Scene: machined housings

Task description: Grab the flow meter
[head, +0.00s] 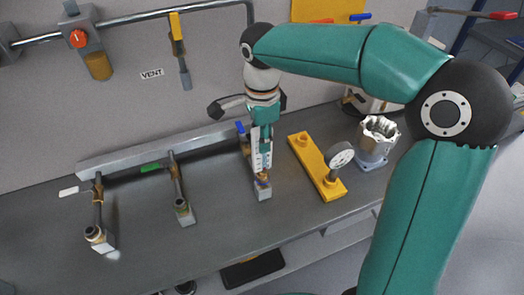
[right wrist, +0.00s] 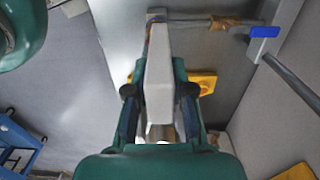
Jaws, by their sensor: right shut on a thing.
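The flow meter (head: 262,158) is a slim white body with scale marks. It stands upright over a brass fitting on a small grey block on the bench. My right gripper (head: 261,132) comes down on it from above and is shut on its upper part. In the right wrist view the pale flow meter body (right wrist: 158,80) lies between the two dark fingers of the right gripper (right wrist: 159,95). The fingers hide part of its sides. My left gripper is not in view.
Pipe branches with brass ends (head: 99,233) and (head: 182,206) stand to the left. A silver housing (head: 374,143) stands beyond. The front bench is mostly clear.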

